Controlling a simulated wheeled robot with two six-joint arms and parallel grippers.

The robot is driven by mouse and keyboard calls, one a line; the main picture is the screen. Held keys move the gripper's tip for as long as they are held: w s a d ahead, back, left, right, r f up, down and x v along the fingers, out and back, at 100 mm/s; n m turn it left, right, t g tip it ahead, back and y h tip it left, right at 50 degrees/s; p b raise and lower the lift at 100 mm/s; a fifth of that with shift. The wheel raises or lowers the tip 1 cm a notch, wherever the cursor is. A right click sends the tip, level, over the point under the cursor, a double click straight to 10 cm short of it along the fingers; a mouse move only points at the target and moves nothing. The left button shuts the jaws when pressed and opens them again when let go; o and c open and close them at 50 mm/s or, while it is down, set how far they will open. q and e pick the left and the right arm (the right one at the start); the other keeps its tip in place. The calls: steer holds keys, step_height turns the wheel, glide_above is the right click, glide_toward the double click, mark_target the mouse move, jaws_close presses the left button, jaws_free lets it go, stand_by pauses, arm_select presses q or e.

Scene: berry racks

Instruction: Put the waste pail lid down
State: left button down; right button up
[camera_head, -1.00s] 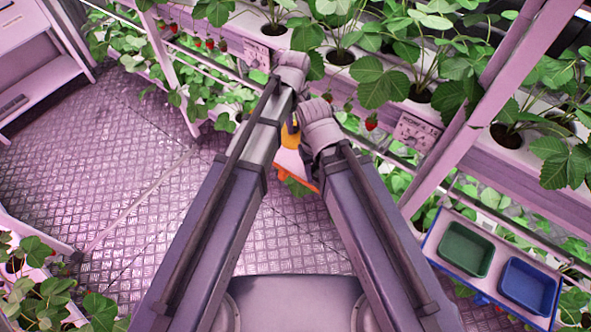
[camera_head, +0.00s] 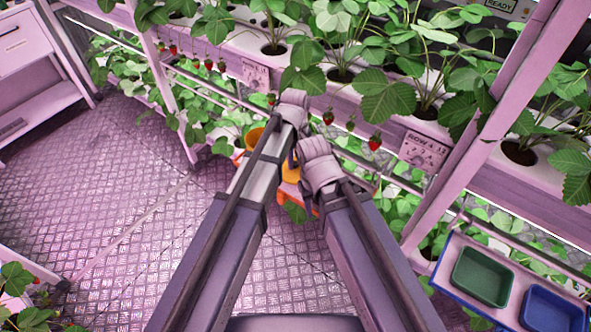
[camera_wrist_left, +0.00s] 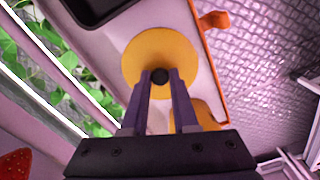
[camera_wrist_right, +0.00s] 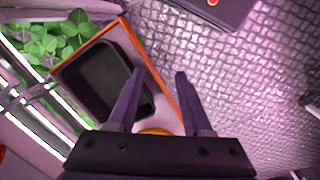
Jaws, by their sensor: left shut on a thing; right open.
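The waste pail lid is a round yellow disc (camera_wrist_left: 142,58) with a black knob (camera_wrist_left: 160,75). My left gripper (camera_wrist_left: 159,76) is shut on the knob. In the left wrist view the lid overlaps an orange-edged pale tray (camera_wrist_left: 112,28); I cannot tell whether they touch. A yellow thing, probably the pail (camera_wrist_left: 185,112), shows partly behind my left fingers.
A black tub (camera_wrist_right: 98,80) sits in the tray. Strawberry racks (camera_head: 345,92) stand along the back. A green bin (camera_head: 482,276) and a blue bin (camera_head: 551,310) are at the lower right. Metal floor (camera_head: 120,190) is open at the left.

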mark_target(296, 163)
arm_select(q)
step_height(296, 163, down, 4)
steer(key=b, duration=0.3)
steer(key=shift+r, duration=0.25)
steer(key=c, duration=0.7)
jaws_free()
step_height(296, 163, up, 12)
steer(key=p, duration=1.2)
